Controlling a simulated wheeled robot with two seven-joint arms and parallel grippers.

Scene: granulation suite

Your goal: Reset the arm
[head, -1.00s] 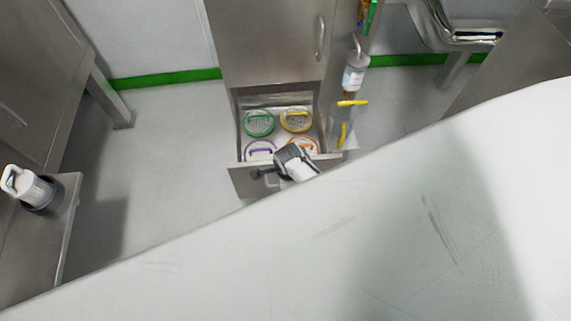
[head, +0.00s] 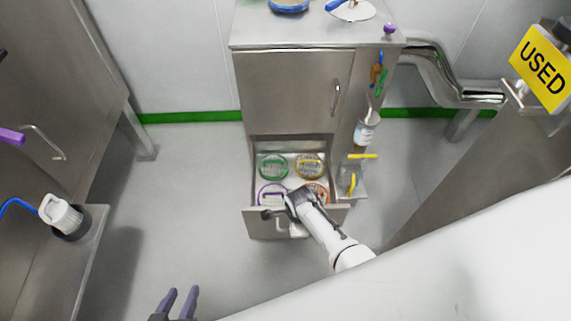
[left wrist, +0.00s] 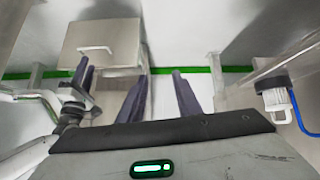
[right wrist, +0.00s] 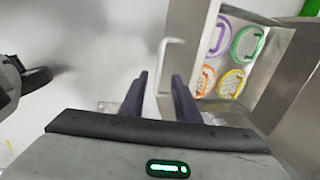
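My left gripper (head: 178,302) shows at the bottom edge of the head view, over bare floor. Its two purple fingers stand apart with nothing between them; they also show apart in the left wrist view (left wrist: 158,95). My right arm reaches to the front of a pulled-out drawer (head: 262,222) in the head view, hiding part of it. I see no clear contact between fingers and handle.
The drawer holds green (head: 273,167), yellow (head: 310,166), purple (head: 271,194) and orange-rimmed (head: 318,190) round items. A steel cabinet (head: 290,90) stands above it. A white canister (head: 62,215) sits on a left bench. A yellow USED sign (head: 541,70) is at right. Floor at left is clear.

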